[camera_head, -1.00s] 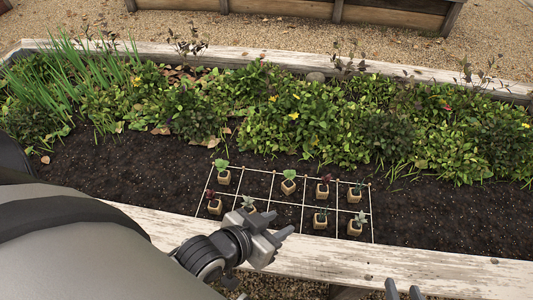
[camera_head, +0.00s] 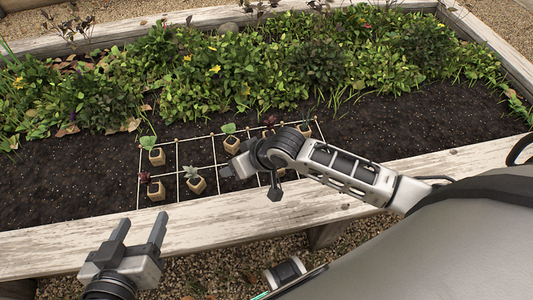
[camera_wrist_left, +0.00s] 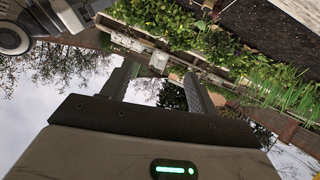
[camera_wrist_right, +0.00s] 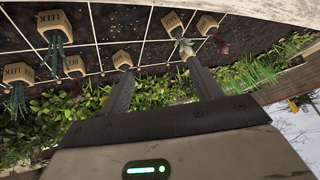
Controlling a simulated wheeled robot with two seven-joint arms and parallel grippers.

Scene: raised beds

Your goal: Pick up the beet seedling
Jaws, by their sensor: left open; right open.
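Two seedlings with dark red leaves in tan pots look like beets. One pot (camera_head: 156,190) stands in the near left grid cell and also shows in the right wrist view (camera_wrist_right: 206,23). The other (camera_head: 268,124) is in the far row, partly behind my right arm; its label in the right wrist view (camera_wrist_right: 73,64) seems to start with "BE". My right gripper (camera_head: 226,171) is open and empty over the grid's near side, right of a grey-green seedling (camera_head: 194,180).
Other potted seedlings stand close by: a green one (camera_head: 155,155) far left, another green one (camera_head: 231,143), and leek pots (camera_wrist_right: 56,22). A wooden board (camera_head: 60,245) edges the bed. Dense plants (camera_head: 250,75) grow behind. Bare soil (camera_head: 60,185) lies left of the grid.

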